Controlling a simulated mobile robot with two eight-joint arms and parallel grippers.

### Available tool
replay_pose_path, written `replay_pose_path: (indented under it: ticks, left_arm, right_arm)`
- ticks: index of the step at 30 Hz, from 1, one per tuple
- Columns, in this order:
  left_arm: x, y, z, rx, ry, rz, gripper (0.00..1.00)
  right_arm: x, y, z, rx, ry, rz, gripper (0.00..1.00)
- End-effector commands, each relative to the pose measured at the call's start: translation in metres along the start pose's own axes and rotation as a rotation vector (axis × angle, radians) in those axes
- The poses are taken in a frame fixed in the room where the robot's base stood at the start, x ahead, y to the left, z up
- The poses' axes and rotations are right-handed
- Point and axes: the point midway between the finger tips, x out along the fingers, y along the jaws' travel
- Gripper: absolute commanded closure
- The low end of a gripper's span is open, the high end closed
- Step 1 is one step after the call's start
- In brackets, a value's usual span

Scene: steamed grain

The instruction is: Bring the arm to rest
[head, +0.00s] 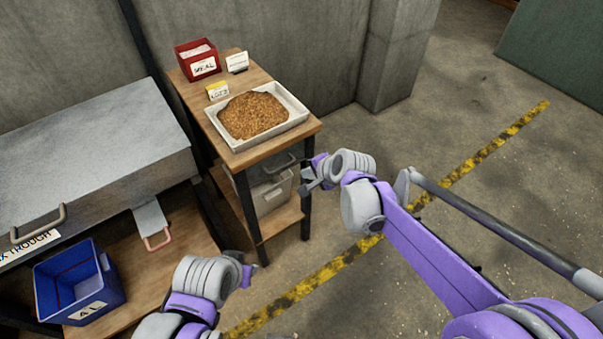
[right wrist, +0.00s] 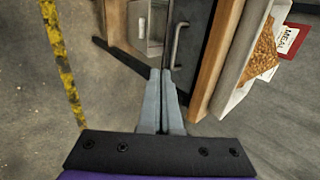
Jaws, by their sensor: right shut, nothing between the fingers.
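My right arm reaches in from the right in the head view. Its gripper (head: 308,184) is beside the front right leg of the small wooden table, below the tabletop. In the right wrist view the two grey fingers (right wrist: 162,100) lie together, with nothing between them. My left arm (head: 205,285) shows at the bottom of the head view; its fingers cannot be made out clearly. The white tray (head: 298,116) of brown grain (head: 252,115) stands on the tabletop (head: 242,158), apart from my right gripper.
A red box (head: 205,67), a white card (head: 237,62) and a yellow tag (head: 217,91) stand behind the tray. A grey bin (head: 270,192) sits on the lower shelf. The grey trough (head: 95,150) and a blue bin (head: 75,285) are left. Open floor lies right.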

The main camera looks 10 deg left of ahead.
Motion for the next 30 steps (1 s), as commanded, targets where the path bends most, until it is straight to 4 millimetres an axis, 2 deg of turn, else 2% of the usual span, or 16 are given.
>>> replay_pose_path:
  ticks: [10,13,17,20,24,27,30]
  left_arm:
    - [-0.001,0.000,0.000,0.000,0.000,0.000,0.66]
    - [-0.004,0.000,-0.002,0.000,0.001,0.000,0.66]
    - [-0.013,0.000,-0.009,0.000,0.005,0.000,0.66]
    - [-0.023,0.000,-0.015,0.000,0.009,0.000,0.66]
    - [-0.037,0.000,-0.025,0.000,0.016,0.000,0.66]
    - [-0.046,0.000,-0.033,0.000,0.021,0.000,0.66]
    - [-0.055,0.000,-0.040,0.000,0.026,0.000,0.66]
  right_arm:
    - [-0.009,0.000,0.000,-0.002,0.001,0.001,1.00]
    - [-0.024,0.006,-0.004,-0.033,0.014,0.013,1.00]
    - [-0.072,0.028,-0.014,-0.145,0.057,0.056,1.00]
    - [-0.122,0.057,-0.019,-0.273,0.096,0.114,1.00]
    - [-0.185,0.105,-0.019,-0.457,0.140,0.211,1.00]
    - [-0.224,0.141,-0.015,-0.582,0.158,0.286,1.00]
    - [-0.253,0.175,-0.009,-0.693,0.167,0.358,1.00]
